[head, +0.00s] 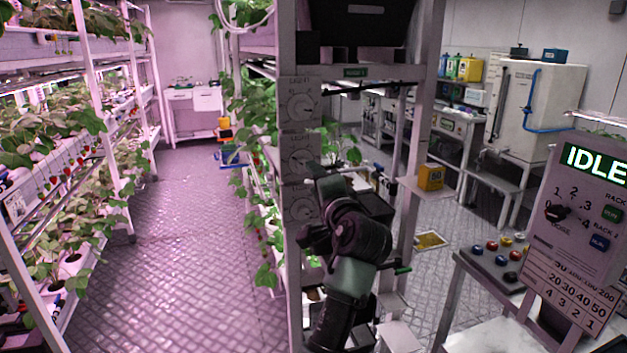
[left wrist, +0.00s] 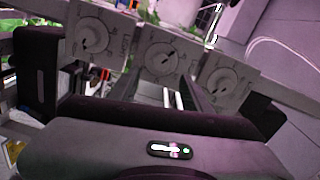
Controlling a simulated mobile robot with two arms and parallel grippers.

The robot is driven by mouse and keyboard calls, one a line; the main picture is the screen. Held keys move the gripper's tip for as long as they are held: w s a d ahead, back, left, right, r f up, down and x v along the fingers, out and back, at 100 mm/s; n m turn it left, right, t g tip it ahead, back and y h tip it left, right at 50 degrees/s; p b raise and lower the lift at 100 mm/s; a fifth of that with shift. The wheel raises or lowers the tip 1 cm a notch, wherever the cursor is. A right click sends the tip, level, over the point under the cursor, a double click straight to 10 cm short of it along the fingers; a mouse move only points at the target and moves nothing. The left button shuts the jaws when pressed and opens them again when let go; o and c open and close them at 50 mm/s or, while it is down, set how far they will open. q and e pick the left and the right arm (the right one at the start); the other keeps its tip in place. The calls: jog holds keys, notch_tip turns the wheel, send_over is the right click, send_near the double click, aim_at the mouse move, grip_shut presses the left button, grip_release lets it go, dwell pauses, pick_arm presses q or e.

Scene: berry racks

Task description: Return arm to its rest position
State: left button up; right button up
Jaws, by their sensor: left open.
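My left arm rises from the bottom centre of the head view in front of a grey rack post. Its dark gripper (head: 314,236) is near the lowest of the dials on that post, and the arm partly hides it. In the left wrist view the gripper (left wrist: 150,88) is open, with a dark finger at each side and nothing between them. Three white dial plates, including the middle dial (left wrist: 161,57), show beyond the fingers. In the head view the top dial (head: 301,106) is clear of the arm. My right gripper is not in view.
Plant racks (head: 125,150) line the left, with a clear aisle (head: 185,250) beside them. A control panel (head: 575,235) reading IDLE stands at right, next to a button box (head: 497,258). A yellow box (head: 431,177) sits on a small shelf right of my arm.

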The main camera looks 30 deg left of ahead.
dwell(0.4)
pick_arm(q)
jog(key=w+d+f+m+h, duration=0.2)
jog(key=w+d+f+h, duration=0.1)
jog(key=f, duration=1)
jog(key=w+d+f+m+h, duration=0.2)
jog(key=d+f+h, duration=0.15)
jog(key=f, duration=1.05)
jog(key=s+d+f+g+h, duration=0.15)
jog(key=s+f, duration=0.35)
jog(key=f, duration=0.6)
jog(key=s+d+f+n+g+h, duration=0.1)
jog(key=s+d+f+h, duration=0.15)
jog(key=s+f, duration=0.6)
jog(key=s+d+f+g+h, duration=0.1)
jog(key=s+d+f+g, duration=0.1)
jog(key=f, duration=1.2)
jog(key=s+d+f+n+g+h, duration=0.1)
jog(key=s+d+f+n+g, duration=0.1)
jog(key=s+f, duration=1.15)
jog(key=s+f+n+g, duration=0.2)
jog(key=s+f, duration=0.2)
jog(key=s, duration=1.2)
jog(key=s+a+f+n+g+h, duration=0.1)
jog(key=s+f, duration=0.3)
jog(key=s, duration=1.2)
jog(key=shift+n+g, duration=0.55)
jog(key=shift+n, duration=0.25)
